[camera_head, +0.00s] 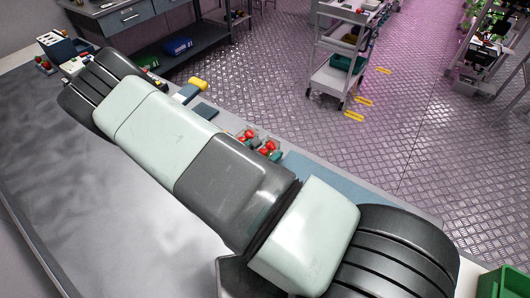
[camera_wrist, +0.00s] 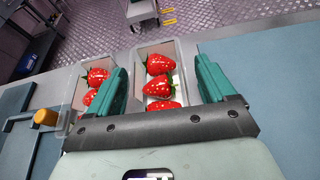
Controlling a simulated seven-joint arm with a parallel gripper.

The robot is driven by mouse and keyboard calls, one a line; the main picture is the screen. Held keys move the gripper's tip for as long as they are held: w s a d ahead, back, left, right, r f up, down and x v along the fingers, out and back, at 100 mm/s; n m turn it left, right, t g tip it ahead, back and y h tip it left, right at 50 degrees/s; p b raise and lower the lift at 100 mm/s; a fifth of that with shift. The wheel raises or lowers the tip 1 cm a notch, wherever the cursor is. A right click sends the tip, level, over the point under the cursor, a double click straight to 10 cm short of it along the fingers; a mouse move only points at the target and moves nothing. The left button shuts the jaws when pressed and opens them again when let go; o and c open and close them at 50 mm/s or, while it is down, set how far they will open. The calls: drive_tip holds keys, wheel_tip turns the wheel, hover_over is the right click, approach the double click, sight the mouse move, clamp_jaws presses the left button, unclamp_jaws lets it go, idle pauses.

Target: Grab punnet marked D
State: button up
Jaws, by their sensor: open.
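Two clear punnets of red strawberries stand side by side in the wrist view, a left punnet (camera_wrist: 77,84) and a right punnet (camera_wrist: 178,50). No letter is readable on either, so I cannot tell which is D. My gripper (camera_wrist: 161,66) is open, with teal fingers. Its left finger is in the gap between the punnets and its right finger is just right of the right punnet, so the fingers straddle that punnet. Whether they touch it is unclear. In the head view the strawberries (camera_head: 267,148) show small beyond my arm, which hides much of the bench.
A yellow-knobbed fixture (camera_wrist: 46,117) stands left of the punnets. A blue-grey mat (camera_wrist: 270,65) lies clear to the right. In the head view, a trolley (camera_head: 334,78) stands on the floor beyond the bench, and a green crate (camera_head: 503,283) is at lower right.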

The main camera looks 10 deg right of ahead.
drive_tip(key=c, duration=1)
drive_tip(key=shift+o, duration=0.2)
